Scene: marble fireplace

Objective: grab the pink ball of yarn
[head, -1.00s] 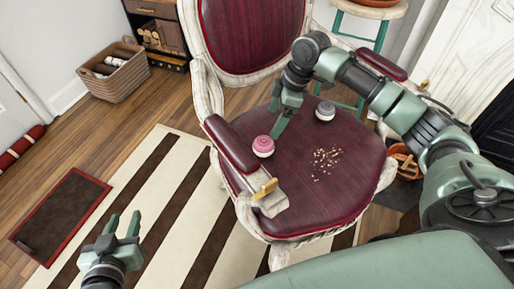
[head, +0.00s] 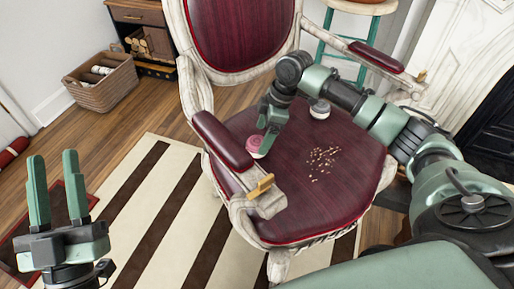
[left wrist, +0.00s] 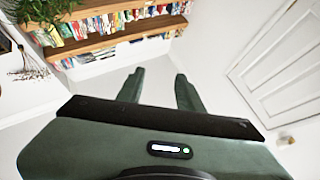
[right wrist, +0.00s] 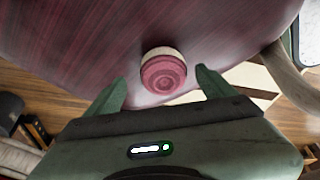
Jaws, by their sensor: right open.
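The pink ball of yarn (head: 254,146) sits on the dark red chair seat (head: 325,205), near its left edge by the armrest. It has a pale band and shows in the right wrist view (right wrist: 163,76), centred just beyond the fingertips. My right gripper (head: 267,143) is open and points down beside the ball, overlapping it in the head view. In the right wrist view its fingers (right wrist: 160,84) are spread to either side of the ball, and I see no grip on it. My left gripper (head: 58,182) is open, empty and pointing up at the left.
A grey ball (head: 320,109) sits farther back on the seat, and crumbs (head: 322,160) lie at its middle. The red-padded left armrest (head: 222,140) stands close to the pink ball. A basket (head: 102,82) is on the floor at the back left. A striped rug (head: 150,220) lies left of the chair.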

